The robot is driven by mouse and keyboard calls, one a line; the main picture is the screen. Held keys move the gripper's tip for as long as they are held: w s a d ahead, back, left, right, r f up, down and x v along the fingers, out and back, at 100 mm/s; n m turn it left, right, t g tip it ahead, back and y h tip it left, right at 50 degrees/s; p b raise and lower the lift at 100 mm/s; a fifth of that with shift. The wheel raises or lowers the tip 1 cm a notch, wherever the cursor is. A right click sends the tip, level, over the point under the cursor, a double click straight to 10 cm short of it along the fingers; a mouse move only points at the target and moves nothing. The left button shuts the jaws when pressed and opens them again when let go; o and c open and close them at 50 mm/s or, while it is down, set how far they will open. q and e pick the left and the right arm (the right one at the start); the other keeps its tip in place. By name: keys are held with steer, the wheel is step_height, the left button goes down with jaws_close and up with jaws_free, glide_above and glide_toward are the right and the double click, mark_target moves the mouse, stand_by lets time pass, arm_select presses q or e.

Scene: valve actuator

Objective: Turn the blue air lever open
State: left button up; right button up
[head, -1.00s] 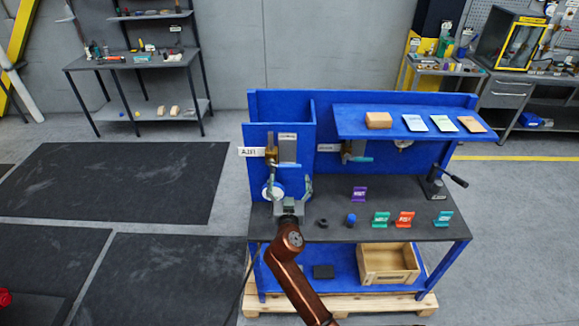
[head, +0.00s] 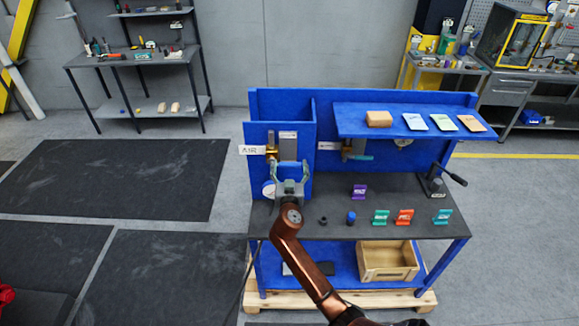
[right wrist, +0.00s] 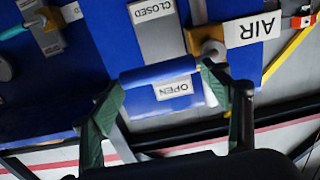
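My right gripper (head: 290,168) is in front of the blue panel, just below and to the right of the brass air valve (head: 270,153) with its AIR label (head: 252,149). In the right wrist view, turned upside down, a blue bar that looks like the air lever (right wrist: 158,72) spans the gap between the two fingertips (right wrist: 160,78). The fingers are wide apart, near the bar's ends; I cannot tell whether they touch it. The bar lies close to the OPEN label (right wrist: 173,88); the CLOSED label (right wrist: 152,10) is farther off. I cannot make out the lever in the head view.
A second valve with a teal lever (head: 362,157) is to the right, under a shelf (head: 450,134) of small blocks. A white gauge (head: 268,188) is below the air valve. Several coloured parts and a black hand lever (head: 455,176) stand on the dark bench top (head: 300,230).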

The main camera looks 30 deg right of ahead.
steer(key=c, duration=1.3)
steer(key=shift+a, duration=0.1)
